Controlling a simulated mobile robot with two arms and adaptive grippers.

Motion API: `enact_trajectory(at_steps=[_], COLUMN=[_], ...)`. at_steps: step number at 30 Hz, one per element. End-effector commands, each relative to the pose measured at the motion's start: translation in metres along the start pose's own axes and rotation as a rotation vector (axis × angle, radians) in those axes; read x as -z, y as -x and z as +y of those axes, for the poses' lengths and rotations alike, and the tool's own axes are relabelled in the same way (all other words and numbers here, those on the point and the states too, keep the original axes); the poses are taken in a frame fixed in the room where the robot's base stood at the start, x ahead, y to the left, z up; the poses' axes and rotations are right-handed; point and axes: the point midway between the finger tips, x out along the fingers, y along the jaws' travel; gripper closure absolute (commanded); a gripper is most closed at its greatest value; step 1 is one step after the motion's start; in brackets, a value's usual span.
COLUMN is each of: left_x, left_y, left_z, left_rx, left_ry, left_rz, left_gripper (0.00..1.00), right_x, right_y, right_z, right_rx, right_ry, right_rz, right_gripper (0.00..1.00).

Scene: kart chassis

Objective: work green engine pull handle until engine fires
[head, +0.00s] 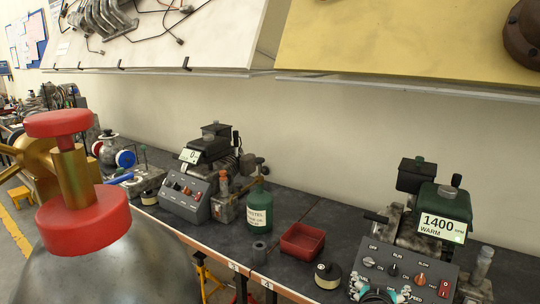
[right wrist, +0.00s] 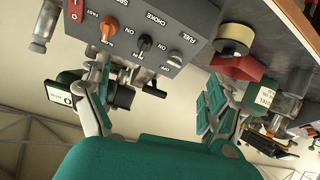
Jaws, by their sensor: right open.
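The green engine (head: 445,203) stands at the right of the bench in the head view. Its display (head: 443,227) reads 1400 RPM and WARM. Its grey control panel (head: 388,262) carries knobs and a red switch, and the panel also shows at the top of the right wrist view (right wrist: 160,30). A black grip (head: 376,217) sticks out at the engine's left; I cannot tell if it is the pull handle. My right gripper (head: 380,293) is low in front of the panel. Its teal fingers are apart and empty in the right wrist view (right wrist: 160,105). My left gripper is out of view.
Another engine with a panel (head: 186,195) is further left. A large red-topped metal object (head: 85,220) fills the left foreground.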

Motion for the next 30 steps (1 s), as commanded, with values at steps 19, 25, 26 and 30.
enact_trajectory(at_steps=[19, 25, 26, 30], left_x=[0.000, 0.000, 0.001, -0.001], left_y=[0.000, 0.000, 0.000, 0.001], left_z=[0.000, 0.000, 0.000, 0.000], left_rx=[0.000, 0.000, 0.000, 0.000], left_ry=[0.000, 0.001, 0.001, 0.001], left_rz=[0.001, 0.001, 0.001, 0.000], left_gripper=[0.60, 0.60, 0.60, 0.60], right_x=[-0.273, -0.305, -0.310, -0.336], right_y=[0.155, 0.185, 0.180, 0.160], right_z=[0.051, 0.056, 0.053, 0.045], right_rx=[0.396, 0.478, 0.476, 0.474], right_ry=[0.351, 0.405, 0.404, 0.406], right_rz=[-0.641, -0.734, -0.735, -0.747], right_gripper=[0.08, 0.08, 0.08, 0.08])
